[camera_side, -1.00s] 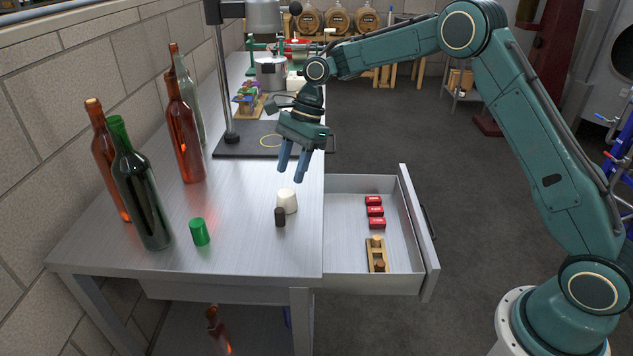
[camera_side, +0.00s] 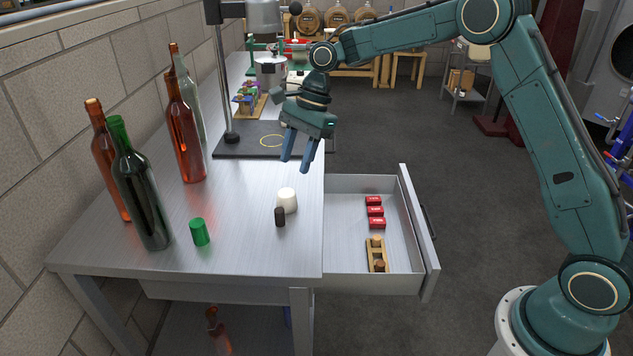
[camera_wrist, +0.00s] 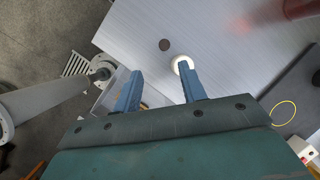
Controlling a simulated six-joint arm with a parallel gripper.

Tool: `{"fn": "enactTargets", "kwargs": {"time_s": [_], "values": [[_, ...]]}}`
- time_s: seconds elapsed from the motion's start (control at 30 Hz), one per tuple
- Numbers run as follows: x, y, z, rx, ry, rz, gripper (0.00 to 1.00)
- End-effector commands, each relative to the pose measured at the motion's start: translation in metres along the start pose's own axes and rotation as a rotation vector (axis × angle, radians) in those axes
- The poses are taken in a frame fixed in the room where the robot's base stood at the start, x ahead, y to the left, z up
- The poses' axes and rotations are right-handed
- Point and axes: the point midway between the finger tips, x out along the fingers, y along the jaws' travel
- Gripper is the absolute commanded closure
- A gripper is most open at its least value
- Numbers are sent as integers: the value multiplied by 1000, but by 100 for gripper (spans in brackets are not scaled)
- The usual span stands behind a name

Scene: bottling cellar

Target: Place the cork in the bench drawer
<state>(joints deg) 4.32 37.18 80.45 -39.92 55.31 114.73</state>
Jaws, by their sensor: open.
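A small dark brown cylinder (camera_side: 280,217) stands upright on the bench, beside a larger white rounded cylinder (camera_side: 287,200). Both also show in the wrist view, the dark one (camera_wrist: 164,45) as a disc and the white one (camera_wrist: 182,65) partly behind a fingertip. I cannot tell for certain whether the dark cylinder is the cork. The bench drawer (camera_side: 344,282) is pulled open at the bench's right side. It holds several red boxes (camera_side: 376,223) and a wooden holder (camera_side: 372,262) with tan pegs. My gripper (camera_side: 296,164) is open and empty above the bench, beyond the white cylinder.
A green cap (camera_side: 199,232) stands on the bench front. A green bottle (camera_side: 140,190), red-brown bottles (camera_side: 184,130) and a clear bottle (camera_side: 188,90) stand at the left. A dark stand base (camera_side: 235,150) lies behind. The drawer's left half is clear.

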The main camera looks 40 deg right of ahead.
Motion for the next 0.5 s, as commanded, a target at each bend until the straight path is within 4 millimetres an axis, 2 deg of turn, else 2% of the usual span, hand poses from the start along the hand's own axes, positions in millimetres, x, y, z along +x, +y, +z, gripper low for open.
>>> {"fn": "enactTargets", "kwargs": {"time_s": [0.27,0.5], "values": [[-56,37,20,-239,65,-67,59],[-96,81,33,-463,140,-112,59]]}}
